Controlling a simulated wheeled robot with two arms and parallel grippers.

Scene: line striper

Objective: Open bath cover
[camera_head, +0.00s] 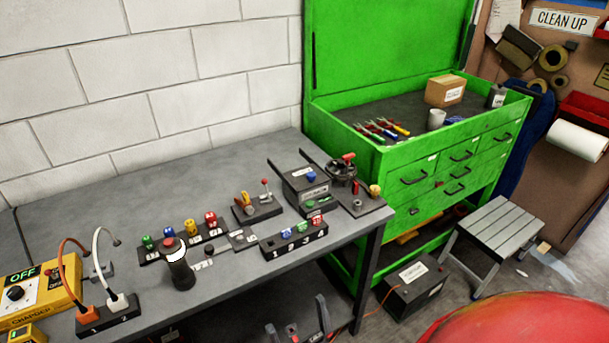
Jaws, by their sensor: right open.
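A small dark box (307,193) with a pale label on its front stands near the right end of the workbench. It looks like the bath. A blue knob (311,176) sits on its flat dark top, which looks like the cover and seems to lie closed. Two dark bars stick out behind the box. My right gripper (296,316) seems to be at the bottom edge of the view, its two grey fingers apart, in front of and below the bench edge. It is clear of the box. My left gripper is not in view.
Numbered blocks with coloured knobs (296,238), a black upright handle (180,268) and a yellow charger (40,290) crowd the bench. A valve fixture (344,172) stands right of the box. A green tool cabinet (400,160) borders the bench. The bench's back left is clear.

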